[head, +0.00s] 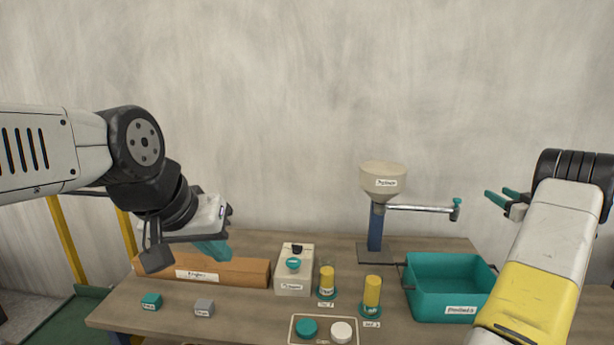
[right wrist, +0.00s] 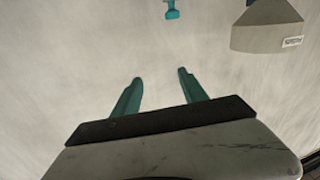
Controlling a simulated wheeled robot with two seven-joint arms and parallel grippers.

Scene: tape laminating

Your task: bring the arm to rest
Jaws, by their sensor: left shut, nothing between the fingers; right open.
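My left gripper (head: 213,249) is in the head view at the left, above the back of the table near a long orange-brown box (head: 232,271). Its teal fingers are shut with nothing visible between them. My right gripper (head: 505,200) is at the right of the head view, raised above the teal bin. In the right wrist view its two teal fingers (right wrist: 160,95) stand apart with nothing between them, against the grey wall. My right arm comes in from the lower right of the head view.
The wooden table (head: 255,312) holds a cream box (head: 293,279), two yellow cylinders (head: 327,279), small teal (head: 151,301) and grey blocks (head: 204,307), a tray with two discs, and a teal bin (head: 445,302). A beige hopper (head: 383,179) with a side arm stands left of my right gripper.

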